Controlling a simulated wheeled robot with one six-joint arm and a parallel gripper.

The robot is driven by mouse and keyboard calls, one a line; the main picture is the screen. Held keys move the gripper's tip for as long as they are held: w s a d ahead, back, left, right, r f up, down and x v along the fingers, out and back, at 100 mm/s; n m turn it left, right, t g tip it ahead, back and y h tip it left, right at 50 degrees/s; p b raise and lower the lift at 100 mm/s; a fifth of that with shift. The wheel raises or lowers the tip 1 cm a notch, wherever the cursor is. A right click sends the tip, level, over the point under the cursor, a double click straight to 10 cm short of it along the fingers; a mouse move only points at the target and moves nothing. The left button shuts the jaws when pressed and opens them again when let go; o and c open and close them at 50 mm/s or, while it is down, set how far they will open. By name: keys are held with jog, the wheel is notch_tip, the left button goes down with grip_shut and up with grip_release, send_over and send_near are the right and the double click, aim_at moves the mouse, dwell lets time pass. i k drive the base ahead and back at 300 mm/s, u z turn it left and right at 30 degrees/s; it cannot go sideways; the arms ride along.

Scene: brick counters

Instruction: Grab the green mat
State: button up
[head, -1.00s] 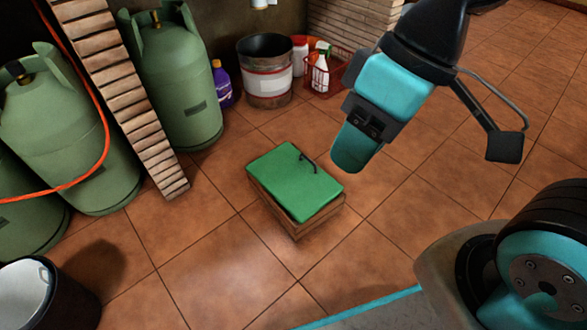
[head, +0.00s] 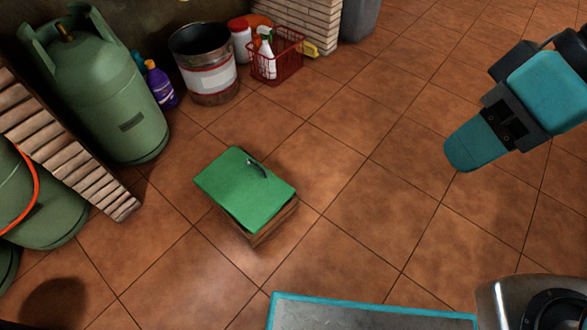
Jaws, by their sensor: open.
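The green mat (head: 240,188) lies flat on top of a low wooden box (head: 270,224) on the floor, left of the middle of the head view. A small dark curved handle-like piece (head: 257,169) is on its upper right part. My gripper (head: 474,146) is open, at the right of the view, well to the right of the mat and apart from it. One finger hides much of the other.
Green gas cylinders (head: 105,90) and a brick pillar (head: 75,170) stand at the left. A metal bucket (head: 207,70), a purple bottle (head: 160,86) and a red basket (head: 280,58) are at the back. The tiled floor between the box and my gripper is clear.

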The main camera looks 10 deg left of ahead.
aim_at(248, 191)
jog(key=z, duration=0.25)
jog(key=i, duration=0.7)
jog(key=u, duration=2.15)
